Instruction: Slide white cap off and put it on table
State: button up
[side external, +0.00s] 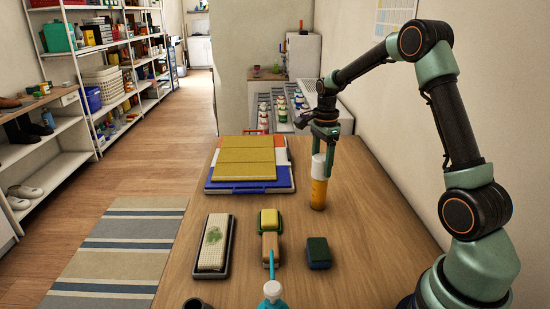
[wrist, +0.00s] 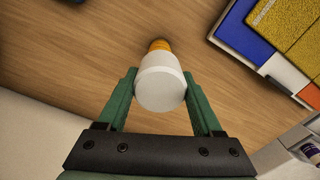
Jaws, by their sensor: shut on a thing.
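An orange bottle (side external: 318,193) stands upright on the wooden table, toward its far right side. A white cap (side external: 318,166) covers its top. My gripper (side external: 325,146) comes down from above and its fingers are shut on the white cap. In the wrist view, the green fingers (wrist: 160,90) lie on both sides of the white cap (wrist: 160,84), and a bit of the orange bottle (wrist: 160,45) shows beyond it. Whether the cap has shifted on the bottle cannot be told.
Blue, white and orange trays with yellow sponge sheets (side external: 247,160) lie left of the bottle. Bare table (side external: 370,220) lies right of the bottle.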

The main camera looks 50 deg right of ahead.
aim_at(322, 157)
jog(key=shift+r, duration=2.3)
jog(key=shift+s, duration=0.1)
jog(key=s+a+r, duration=0.1)
jog(key=s+r, duration=0.3)
jog(key=s, duration=0.7)
jog(key=f, duration=1.9)
jog(key=shift+s+a+f, duration=0.1)
jog(key=shift+a+f, duration=0.1)
jog(key=shift+f, duration=0.05)
jog(key=shift+f, duration=0.1)
jog(key=o, duration=1.3)
